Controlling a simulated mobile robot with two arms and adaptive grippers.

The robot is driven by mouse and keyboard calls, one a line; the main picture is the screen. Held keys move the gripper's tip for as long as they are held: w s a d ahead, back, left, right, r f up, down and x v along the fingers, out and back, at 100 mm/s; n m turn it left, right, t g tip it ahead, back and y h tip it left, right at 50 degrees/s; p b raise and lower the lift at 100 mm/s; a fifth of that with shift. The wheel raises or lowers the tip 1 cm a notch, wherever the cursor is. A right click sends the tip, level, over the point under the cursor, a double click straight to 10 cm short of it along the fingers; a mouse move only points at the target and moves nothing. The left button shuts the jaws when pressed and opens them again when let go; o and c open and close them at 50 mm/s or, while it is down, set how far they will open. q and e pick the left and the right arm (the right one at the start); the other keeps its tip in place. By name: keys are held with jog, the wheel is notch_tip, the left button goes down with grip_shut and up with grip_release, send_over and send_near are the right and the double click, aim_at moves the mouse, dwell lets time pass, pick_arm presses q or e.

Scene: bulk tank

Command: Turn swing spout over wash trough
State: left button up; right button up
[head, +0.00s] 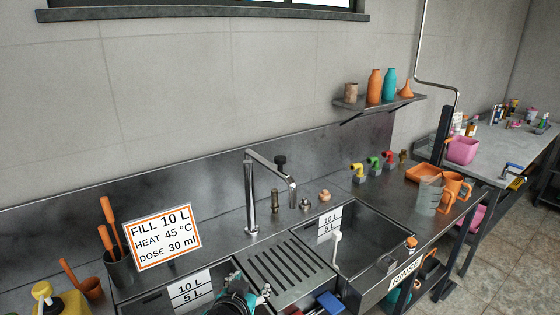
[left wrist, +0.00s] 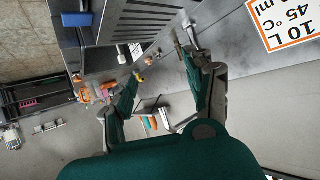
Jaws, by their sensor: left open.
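The swing spout (head: 272,167) is a chrome pipe on an upright post behind the sinks, with a dark knob on its arm. Its arm points right and its outlet hangs near the back right corner of the ribbed drainboard. The left trough (head: 145,303), probably the wash trough, is at the bottom left with a 10 L / 5 L label, partly hidden by my arm. My left gripper (head: 252,287) is low in front of the drainboard, apart from the spout. In the left wrist view its fingers (left wrist: 162,62) are spread and empty. My right gripper is not in view.
The right trough (head: 365,245), marked RINSE, has a white-handled brush standing in it. A FILL 10 L sign (head: 162,237) stands behind the left trough. Orange-handled tools stand at far left. Jugs (head: 428,195) and coloured taps are on the right counter. A shelf (head: 380,103) holds bottles.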

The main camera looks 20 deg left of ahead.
aim_at(279, 163)
pick_arm(q)
jog(key=w+r+n+t, duration=0.1)
jog(key=w+r+t, duration=0.2)
jog(key=w+r, duration=0.45)
jog(key=w+r+t, duration=0.3)
jog(key=w+r, duration=0.1)
jog(key=r, duration=0.7)
jog(key=shift+y, duration=0.4)
jog(key=w+p, duration=0.1)
jog(key=w, duration=0.4)
jog(key=w+a+p, duration=0.1)
jog(key=w+p, duration=0.1)
jog(key=w, duration=0.4)
jog(key=w+p, duration=0.2)
jog(key=w, duration=0.3)
jog(key=shift+w+a+f, duration=0.2)
